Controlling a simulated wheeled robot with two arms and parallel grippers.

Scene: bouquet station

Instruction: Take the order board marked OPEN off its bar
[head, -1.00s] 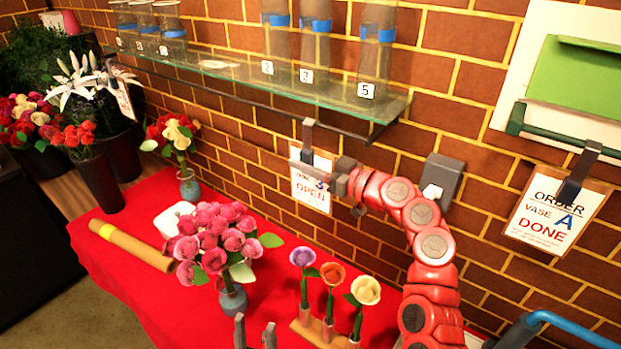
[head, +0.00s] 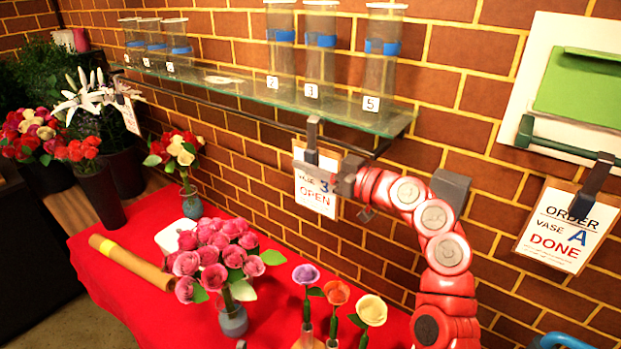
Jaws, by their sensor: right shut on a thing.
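The order board marked OPEN (head: 316,195) is a white card reading "VASE 3 OPEN", upright in front of the brick wall below the glass shelf. Its dark clip (head: 312,132) rises in front of the bar (head: 270,122) under the shelf; I cannot tell whether it is clear of the bar. My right gripper (head: 326,167), on the red arm from the lower right, is shut on the board near its top and hides part of it. Only a small grey tip of my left gripper (head: 240,344) shows at the bottom edge.
Several glass vases with blue bands stand on the glass shelf (head: 230,82) above. A second board marked DONE (head: 560,235) hangs at the right. The red table (head: 110,270) below holds a pink bouquet (head: 215,260), single flowers and a paper roll (head: 130,262).

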